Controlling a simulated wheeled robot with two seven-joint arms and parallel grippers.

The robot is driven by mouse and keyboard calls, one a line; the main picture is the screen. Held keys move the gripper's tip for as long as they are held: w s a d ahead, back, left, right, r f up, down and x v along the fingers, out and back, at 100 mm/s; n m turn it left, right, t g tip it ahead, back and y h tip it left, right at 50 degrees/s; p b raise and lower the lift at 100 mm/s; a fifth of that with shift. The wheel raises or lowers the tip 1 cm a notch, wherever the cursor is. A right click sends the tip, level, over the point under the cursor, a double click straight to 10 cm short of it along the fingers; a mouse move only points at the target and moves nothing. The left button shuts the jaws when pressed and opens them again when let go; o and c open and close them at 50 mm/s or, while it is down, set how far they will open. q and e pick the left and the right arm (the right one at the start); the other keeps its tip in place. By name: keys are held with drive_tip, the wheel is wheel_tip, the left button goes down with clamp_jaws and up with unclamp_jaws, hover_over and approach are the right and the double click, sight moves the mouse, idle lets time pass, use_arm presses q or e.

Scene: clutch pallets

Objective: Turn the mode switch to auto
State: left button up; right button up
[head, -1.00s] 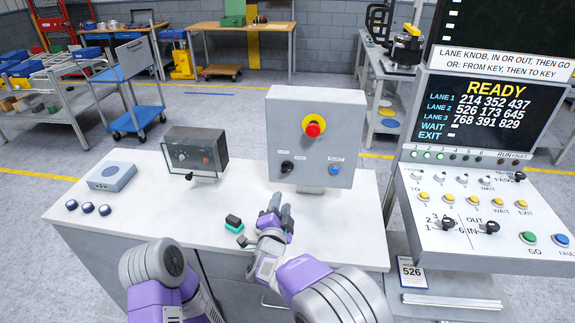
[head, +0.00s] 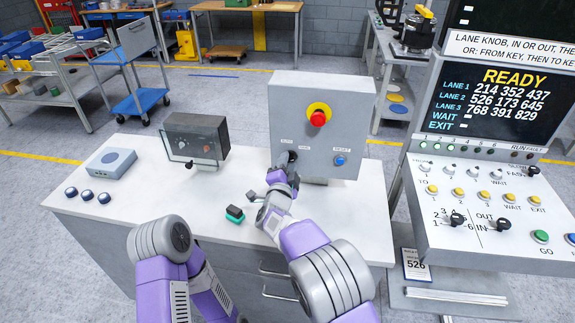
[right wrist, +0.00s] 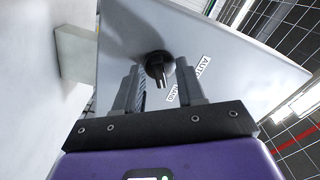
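The mode switch (head: 291,157) is a black knob low on the left of the grey control box's front. In the right wrist view the black knob (right wrist: 158,66) sits ahead of the fingers, with a label reading AUTO (right wrist: 203,68) to its right and a second, partly hidden label nearer the right finger. I cannot tell which label the knob points to. My right gripper (head: 284,173) is right in front of the switch. In the right wrist view the gripper (right wrist: 160,82) is open, one finger on each side of the knob's line, apparently not touching it. My left gripper is out of view.
The control box (head: 285,100) also carries a red emergency button (head: 318,117) and a blue button (head: 340,160). A black-green block (head: 234,214), a dark-fronted box (head: 195,140) and a grey-blue box (head: 111,162) stand on the white bench (head: 150,207). A lane console (head: 480,190) stands at right.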

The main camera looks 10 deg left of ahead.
drive_tip(key=shift+w, duration=0.1)
drive_tip(key=shift+c, duration=0.4)
clamp_jaws()
drive_tip(key=shift+n, duration=0.3)
drive_tip(key=n+p, duration=0.2)
drive_tip(key=n, duration=0.3)
drive_tip(key=shift+p, duration=0.3)
drive_tip(key=n+p, duration=0.2)
drive_tip(key=n, duration=0.4)
drive_tip(key=shift+d+f, duration=0.1)
drive_tip(key=shift+n, duration=0.4)
drive_tip(key=shift+o, duration=0.4)
unclamp_jaws()
